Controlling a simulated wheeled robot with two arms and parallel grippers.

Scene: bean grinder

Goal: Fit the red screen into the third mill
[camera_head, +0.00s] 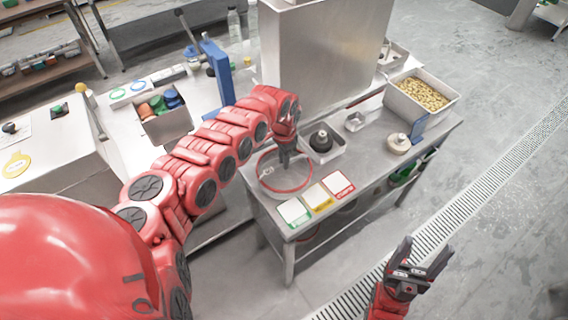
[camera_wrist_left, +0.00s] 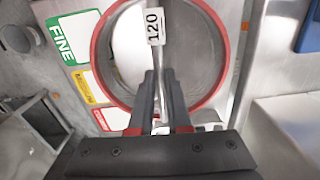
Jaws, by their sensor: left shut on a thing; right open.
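The red screen (camera_head: 262,181) is a round red-rimmed sieve at the left end of the steel table. My left gripper (camera_head: 285,160) reaches down over it. In the left wrist view the red rim (camera_wrist_left: 98,48) surrounds a grey mesh, with a white tag reading 120 (camera_wrist_left: 154,26). The left fingers (camera_wrist_left: 160,90) are shut on the screen near its tag. I cannot tell whether the screen touches the table. My right gripper (camera_head: 418,262) is open and empty, low at the right over the floor. I cannot identify the third mill.
Green (camera_head: 294,212), yellow (camera_head: 317,197) and red (camera_head: 337,183) cards lie along the table's front. A tray with a black part (camera_head: 321,140), a small metal cup (camera_head: 355,121), a cream round part (camera_head: 398,143) and a bean bin (camera_head: 424,93) stand behind. A tall steel housing (camera_head: 322,55) rises at the back.

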